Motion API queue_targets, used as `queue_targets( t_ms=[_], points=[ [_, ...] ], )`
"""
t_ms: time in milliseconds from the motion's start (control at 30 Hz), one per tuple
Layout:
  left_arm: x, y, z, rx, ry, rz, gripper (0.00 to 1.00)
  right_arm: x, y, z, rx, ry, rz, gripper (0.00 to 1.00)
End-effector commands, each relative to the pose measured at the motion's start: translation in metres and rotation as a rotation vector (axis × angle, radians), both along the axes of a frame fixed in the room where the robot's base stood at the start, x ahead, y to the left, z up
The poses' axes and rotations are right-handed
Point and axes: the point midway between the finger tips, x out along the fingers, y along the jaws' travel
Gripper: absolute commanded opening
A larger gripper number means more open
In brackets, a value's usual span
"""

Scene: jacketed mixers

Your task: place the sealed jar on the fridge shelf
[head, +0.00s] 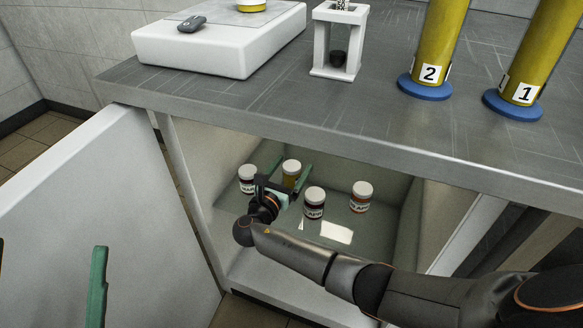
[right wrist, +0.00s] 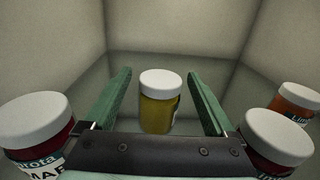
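A yellow jar (head: 291,173) with a white lid stands upright on the fridge shelf (head: 357,238). My right gripper (head: 283,178) reaches into the open fridge and is open. In the right wrist view the yellow jar (right wrist: 158,100) shows between and beyond its two green fingers (right wrist: 160,92), with a gap on each side. My left gripper shows only as one green finger (head: 97,285) in front of the fridge door; the rest is cut off by the frame.
Dark red jars (head: 247,179) and (head: 314,203) and an orange jar (head: 362,196), all white-lidded, stand around my right gripper. The fridge door (head: 90,205) is open at left. The steel counter (head: 280,100) overhangs, holding a white device (head: 215,45) and yellow cylinders (head: 440,40).

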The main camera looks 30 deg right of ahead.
Motion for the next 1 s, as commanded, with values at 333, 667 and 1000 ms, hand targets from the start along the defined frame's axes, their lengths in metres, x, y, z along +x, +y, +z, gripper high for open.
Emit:
queue_targets(
  t_ms=[333,667,1000],
  points=[
    [0.0,0.0,0.004,0.0,0.001,0.001,1.0,-0.004,0.005,0.004,0.002,0.001,0.001,0.91],
    [0.0,0.004,0.029,-0.022,-0.004,-0.005,1.0,-0.036,0.048,0.004,0.002,0.003,0.002,0.91],
    [-0.002,0.005,0.033,-0.024,-0.011,-0.01,1.0,-0.046,0.06,0.002,-0.001,-0.001,0.0,0.91]
  ],
)
